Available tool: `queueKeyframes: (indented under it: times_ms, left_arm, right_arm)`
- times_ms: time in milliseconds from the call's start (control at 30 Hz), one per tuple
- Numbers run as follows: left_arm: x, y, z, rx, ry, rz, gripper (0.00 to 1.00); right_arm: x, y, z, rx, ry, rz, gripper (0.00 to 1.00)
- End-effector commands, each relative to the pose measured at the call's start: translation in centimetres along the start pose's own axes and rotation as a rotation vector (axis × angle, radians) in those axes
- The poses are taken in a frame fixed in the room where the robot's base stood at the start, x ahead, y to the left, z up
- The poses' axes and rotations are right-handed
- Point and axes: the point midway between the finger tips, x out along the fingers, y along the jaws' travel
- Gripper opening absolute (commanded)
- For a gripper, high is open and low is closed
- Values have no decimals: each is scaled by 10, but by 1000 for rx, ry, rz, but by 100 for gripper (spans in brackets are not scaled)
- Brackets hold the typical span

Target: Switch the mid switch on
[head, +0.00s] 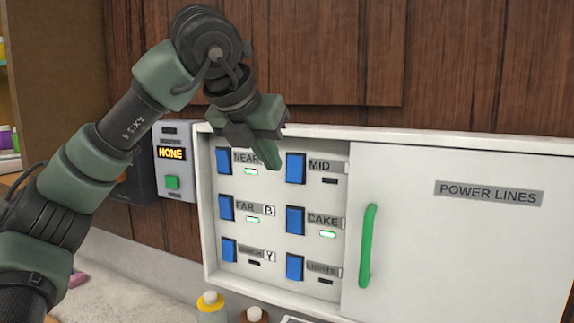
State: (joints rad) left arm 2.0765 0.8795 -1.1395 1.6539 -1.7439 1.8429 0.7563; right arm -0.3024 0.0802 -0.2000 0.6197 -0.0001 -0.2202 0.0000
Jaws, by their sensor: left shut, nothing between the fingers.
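The mid switch (295,168) is a blue rocker at the top of the right column in an open white switch box. Its small indicator (329,181) is dark. My left gripper (271,160) is shut and empty, with green fingertips pointing down. In the picture it lies between the NEAR label and the mid switch, just left of the switch. I cannot tell whether it touches the panel. My right gripper is not in view.
The lights switch (294,267) has a dark one. A white door marked POWER LINES (470,240), with a green handle (367,246), covers the right side. Bottle tops (210,299) stand below.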

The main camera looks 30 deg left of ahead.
Motion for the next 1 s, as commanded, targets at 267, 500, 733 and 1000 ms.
queueKeyframes:
  times_ms: [267, 500, 733, 1000]
  left_arm:
    - [50, 0, 11, -1, 1, 1, 0]
    - [71, 0, 25, 0, 0, 1, 0]
    - [76, 0, 26, 0, -1, 0, 0]
    - [79, 0, 24, 0, -10, 0, 0]
  right_arm:
    - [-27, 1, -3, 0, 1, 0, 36]
    - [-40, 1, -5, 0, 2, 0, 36]
    - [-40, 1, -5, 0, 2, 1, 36]
    - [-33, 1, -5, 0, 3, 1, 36]
